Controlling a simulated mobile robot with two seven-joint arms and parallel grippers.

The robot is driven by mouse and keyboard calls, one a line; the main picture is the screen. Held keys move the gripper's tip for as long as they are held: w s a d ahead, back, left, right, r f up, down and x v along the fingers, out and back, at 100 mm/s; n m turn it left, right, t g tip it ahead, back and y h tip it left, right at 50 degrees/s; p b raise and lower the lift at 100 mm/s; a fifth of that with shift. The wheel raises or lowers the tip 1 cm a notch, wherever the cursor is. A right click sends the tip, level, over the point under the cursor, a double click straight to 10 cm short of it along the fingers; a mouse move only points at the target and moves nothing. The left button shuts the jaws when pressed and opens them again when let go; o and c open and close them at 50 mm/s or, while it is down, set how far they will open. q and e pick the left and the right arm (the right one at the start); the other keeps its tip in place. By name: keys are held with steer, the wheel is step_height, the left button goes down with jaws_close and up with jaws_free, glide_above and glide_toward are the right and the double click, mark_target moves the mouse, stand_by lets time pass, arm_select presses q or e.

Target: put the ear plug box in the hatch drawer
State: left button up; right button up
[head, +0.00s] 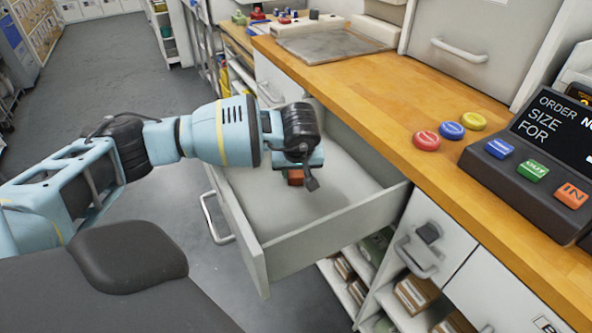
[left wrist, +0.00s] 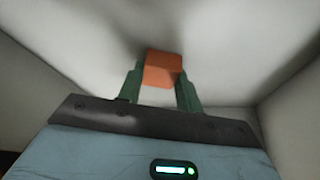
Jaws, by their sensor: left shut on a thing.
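The ear plug box is a small orange box (head: 295,177), partly hidden below my left gripper in the head view. It shows between the green fingers in the left wrist view (left wrist: 163,69). My left gripper (head: 300,181) is shut on it, inside the outline of the open hatch drawer (head: 345,222). The drawer is light grey and pulled out from under the wooden counter. In the left wrist view its pale floor and walls surround the box. I cannot tell whether the box touches the drawer floor. My right gripper is not in view.
The wooden counter (head: 400,108) runs along the right, with red, blue and yellow round buttons (head: 452,131) and an order terminal (head: 535,150). A grey tray (head: 330,46) lies at its far end. Shelves with boxes (head: 415,293) stand below. Floor at left is clear.

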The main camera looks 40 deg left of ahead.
arm_select(q)
steer(key=o, duration=1)
steer(key=shift+f, duration=0.1)
steer(key=shift+c, duration=0.2)
steer(key=shift+d+r, duration=0.15)
steer(key=shift+r, duration=0.45)
steer(key=p+v, duration=0.1)
steer(key=v, duration=1)
steer(key=shift+s, duration=0.1)
